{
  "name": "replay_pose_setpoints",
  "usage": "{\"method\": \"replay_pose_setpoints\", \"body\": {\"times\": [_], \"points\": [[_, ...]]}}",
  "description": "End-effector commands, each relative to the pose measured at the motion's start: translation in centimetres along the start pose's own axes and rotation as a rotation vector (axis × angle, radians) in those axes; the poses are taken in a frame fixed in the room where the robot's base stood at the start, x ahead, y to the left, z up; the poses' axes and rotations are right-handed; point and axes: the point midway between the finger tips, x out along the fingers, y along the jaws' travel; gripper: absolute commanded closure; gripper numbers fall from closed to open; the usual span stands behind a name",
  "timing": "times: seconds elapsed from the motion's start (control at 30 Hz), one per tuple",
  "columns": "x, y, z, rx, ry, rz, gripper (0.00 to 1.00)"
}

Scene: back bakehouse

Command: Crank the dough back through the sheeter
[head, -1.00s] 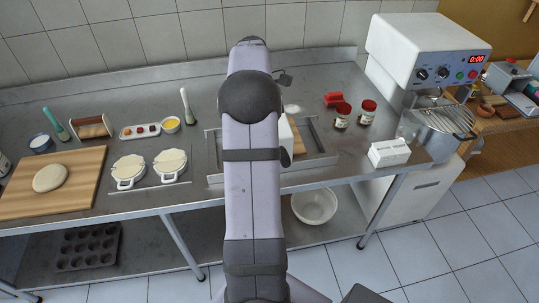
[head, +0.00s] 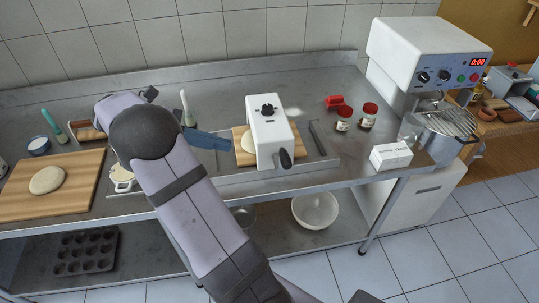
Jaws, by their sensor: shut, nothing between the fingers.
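The sheeter is a white upright box (head: 267,126) with a black knob on top, in a shallow grey tray. Its crank's black grip (head: 286,159) hangs low at the front right. Pale dough (head: 248,140) on a wooden board shows at the sheeter's left side; the rest is hidden behind the box.
A cutting board (head: 88,198) with a dough round lies at left. Two red-lidded jars (head: 367,116), a red item (head: 334,102) and a white carton (head: 390,155) stand right of the tray, before the mixer (head: 425,55).

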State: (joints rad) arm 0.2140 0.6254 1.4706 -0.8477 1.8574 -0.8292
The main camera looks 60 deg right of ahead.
Motion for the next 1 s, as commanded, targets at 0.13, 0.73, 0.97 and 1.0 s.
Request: {"method": "replay_pose_setpoints", "body": {"times": [0.13,0.73,0.97,1.0], "points": [[1.1,0.0,0.2,0.001,0.0,-0.004,1.0],[10.9,-0.1,0.4,-0.001,0.0,-0.006,1.0],[13.2,-0.1,0.2,0.001,0.001,-0.004,1.0],[13.4,-0.1,0.1,0.001,0.002,-0.004,1.0]]}}
